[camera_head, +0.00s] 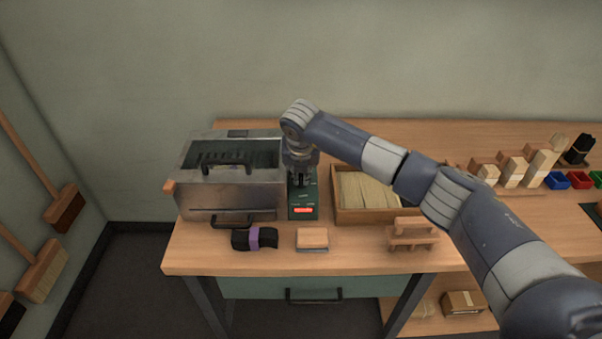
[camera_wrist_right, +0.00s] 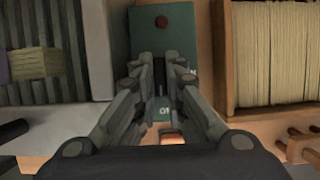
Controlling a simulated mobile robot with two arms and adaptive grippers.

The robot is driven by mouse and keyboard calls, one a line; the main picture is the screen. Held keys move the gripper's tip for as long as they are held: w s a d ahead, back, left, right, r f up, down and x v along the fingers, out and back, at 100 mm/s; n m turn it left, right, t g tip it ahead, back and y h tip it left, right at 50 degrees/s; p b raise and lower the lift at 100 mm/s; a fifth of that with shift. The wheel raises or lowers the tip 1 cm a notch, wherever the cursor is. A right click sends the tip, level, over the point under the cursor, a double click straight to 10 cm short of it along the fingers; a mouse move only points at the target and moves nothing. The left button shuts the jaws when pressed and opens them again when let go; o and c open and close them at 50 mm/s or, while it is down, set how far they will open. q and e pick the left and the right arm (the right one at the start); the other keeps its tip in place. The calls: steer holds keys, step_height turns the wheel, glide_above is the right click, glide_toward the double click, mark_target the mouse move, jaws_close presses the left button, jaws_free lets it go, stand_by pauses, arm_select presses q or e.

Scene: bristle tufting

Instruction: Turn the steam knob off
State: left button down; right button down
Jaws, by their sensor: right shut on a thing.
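The steam control box (camera_head: 303,201) is a green box with a lit red-orange label on its front, standing beside the metal steamer (camera_head: 215,199). My right gripper (camera_head: 300,183) reaches down onto the top of this box. In the right wrist view the gripper (camera_wrist_right: 160,75) has its fingers close together over the green panel (camera_wrist_right: 163,38), shut on the knob, which the fingers hide. Part of the panel lettering shows beside the fingers. A small red round light or button (camera_wrist_right: 161,21) sits higher on the panel. My left gripper is not in view.
A wooden tray of pale bristle fibre (camera_head: 336,208) stands right of the box. A dark bundle with a purple band (camera_head: 254,238), a small wooden block (camera_head: 312,238) and a wooden stand (camera_head: 412,236) lie in front. Brushes and coloured bins (camera_head: 557,180) are at the right.

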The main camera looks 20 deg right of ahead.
steer(key=c, duration=1.9)
jaws_free()
steer(key=shift+r, duration=0.1)
steer(key=shift+c, duration=0.2)
steer(key=v, duration=1.2)
steer(key=shift+a, duration=0.1)
